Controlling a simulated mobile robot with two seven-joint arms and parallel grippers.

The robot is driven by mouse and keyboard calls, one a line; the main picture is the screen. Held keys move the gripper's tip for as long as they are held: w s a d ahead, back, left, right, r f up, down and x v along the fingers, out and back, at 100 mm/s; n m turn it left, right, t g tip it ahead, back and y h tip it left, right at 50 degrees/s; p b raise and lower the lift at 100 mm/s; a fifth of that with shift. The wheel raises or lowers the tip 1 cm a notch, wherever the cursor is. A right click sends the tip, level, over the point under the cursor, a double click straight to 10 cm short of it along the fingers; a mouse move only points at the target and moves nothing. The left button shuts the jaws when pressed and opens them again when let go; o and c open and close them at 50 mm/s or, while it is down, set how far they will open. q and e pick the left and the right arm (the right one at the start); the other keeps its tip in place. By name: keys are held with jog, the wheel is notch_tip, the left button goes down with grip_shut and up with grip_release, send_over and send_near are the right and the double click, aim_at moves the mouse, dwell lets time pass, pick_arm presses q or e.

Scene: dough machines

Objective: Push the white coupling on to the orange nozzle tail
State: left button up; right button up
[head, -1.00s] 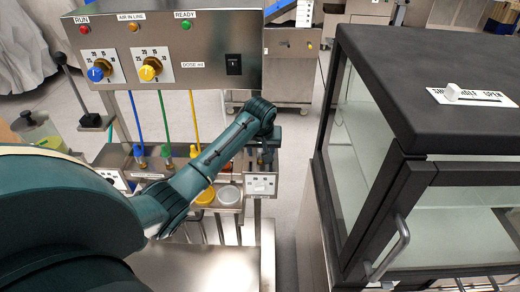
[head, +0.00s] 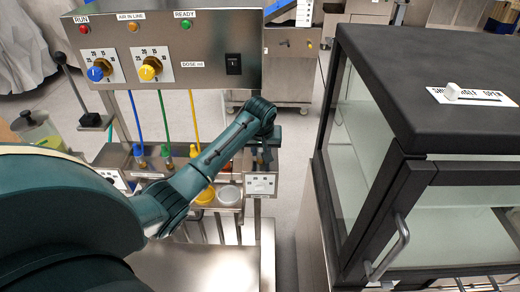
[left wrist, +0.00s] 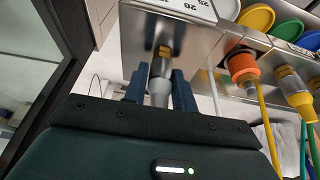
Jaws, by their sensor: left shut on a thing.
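My left gripper (left wrist: 160,82) is shut on the white coupling (left wrist: 159,91), which looks pale grey between the two blue-green fingers in the left wrist view. Right above the coupling, a small orange-brown fitting (left wrist: 163,51), which looks like the nozzle tail, hangs under a metal housing. The coupling's upper end is in line with this fitting and close to it. I cannot tell how far it is over it. In the head view my left gripper (head: 262,152) is at the right end of the machine's shelf, and the coupling is hidden there. My right gripper is not in view.
An orange connector (left wrist: 243,66) and a yellow connector (left wrist: 295,88) with hoses hang beside the housing. The dosing panel (head: 165,50) stands behind my arm. A dark-framed glass cabinet (head: 375,150) stands close on the right, with a narrow floor gap between.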

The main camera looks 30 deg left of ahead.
pick_arm(q)
jog(key=shift+r, duration=0.5)
grip_shut()
jog(key=shift+r, duration=0.95)
jog(key=shift+r, duration=3.15)
jog(key=shift+s+a, duration=0.1)
jog(key=shift+a, duration=0.05)
jog(key=shift+s+a+f, duration=0.1)
jog(key=shift+s+a, duration=1.05)
jog(key=shift+a, duration=0.25)
jog(key=shift+s+a, duration=1.15)
jog(key=shift+a, duration=0.25)
jog(key=shift+s+a+f, duration=0.1)
jog(key=shift+s+a, duration=1.05)
jog(key=shift+a, duration=0.25)
jog(key=shift+f+b, duration=0.4)
jog(key=shift+f, duration=1.8)
